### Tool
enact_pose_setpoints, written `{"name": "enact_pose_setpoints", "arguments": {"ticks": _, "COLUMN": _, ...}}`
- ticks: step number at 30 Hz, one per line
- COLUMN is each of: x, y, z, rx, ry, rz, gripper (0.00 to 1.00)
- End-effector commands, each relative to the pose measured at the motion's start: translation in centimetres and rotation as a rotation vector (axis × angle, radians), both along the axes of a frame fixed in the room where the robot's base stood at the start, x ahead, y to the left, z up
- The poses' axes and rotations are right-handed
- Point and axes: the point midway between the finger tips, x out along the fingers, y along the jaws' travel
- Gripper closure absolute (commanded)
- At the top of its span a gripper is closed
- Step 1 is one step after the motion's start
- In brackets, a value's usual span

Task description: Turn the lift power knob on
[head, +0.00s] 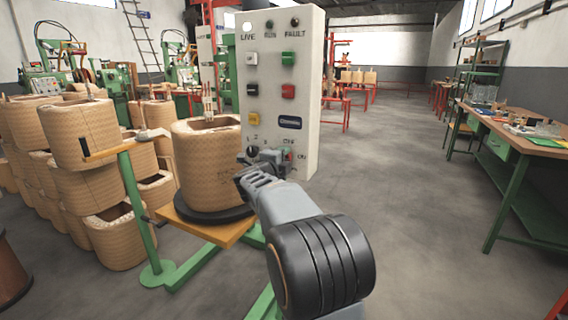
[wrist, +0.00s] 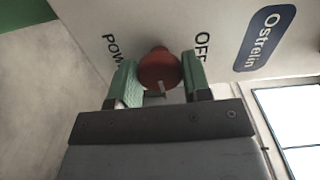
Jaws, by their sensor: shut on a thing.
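The white control panel (head: 306,75) stands upright in the head view, its face towards me. The red power knob (wrist: 159,68) is low on the panel, with a pale pointer mark on its near side. The printed "OFF" is beside it in the wrist view, and a partly covered label starts with "POW". My gripper (wrist: 160,76) has its two green fingers on either side of the knob, shut on it. In the head view my gripper (head: 270,162) is at the lower panel, partly covering the knob (head: 288,155). An "ON" label is not clearly readable.
A black selector knob (head: 252,151) is just left of my gripper. Several coloured buttons, lamps and a blue plate (head: 290,122) are above. A wound coil (head: 205,165) stands on a stand left of the panel. Grey floor (head: 410,190) is clear to the right, before a workbench (head: 515,130).

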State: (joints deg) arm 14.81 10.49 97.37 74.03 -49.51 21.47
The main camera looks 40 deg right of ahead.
Motion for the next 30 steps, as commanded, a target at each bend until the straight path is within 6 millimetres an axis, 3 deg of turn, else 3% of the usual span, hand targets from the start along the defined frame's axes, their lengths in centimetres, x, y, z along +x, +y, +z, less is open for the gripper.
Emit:
{"name": "enact_pose_setpoints", "arguments": {"ticks": 20, "x": 0.07, "y": 0.09, "z": 0.05, "rx": 0.027, "ry": -0.050, "rz": 0.003, "gripper": 0.79}}
{"name": "enact_pose_setpoints", "arguments": {"ticks": 21, "x": 0.07, "y": 0.09, "z": 0.05, "rx": 0.027, "ry": -0.050, "rz": 0.003, "gripper": 0.55}}
{"name": "enact_pose_setpoints", "arguments": {"ticks": 28, "x": 0.01, "y": 0.01, "z": 0.03, "rx": 0.027, "ry": -0.049, "rz": 0.001, "gripper": 0.33}}
{"name": "enact_pose_setpoints", "arguments": {"ticks": 30, "x": 0.00, "y": -0.02, "z": 0.02, "rx": 0.026, "ry": -0.049, "rz": 0.000, "gripper": 0.31}}
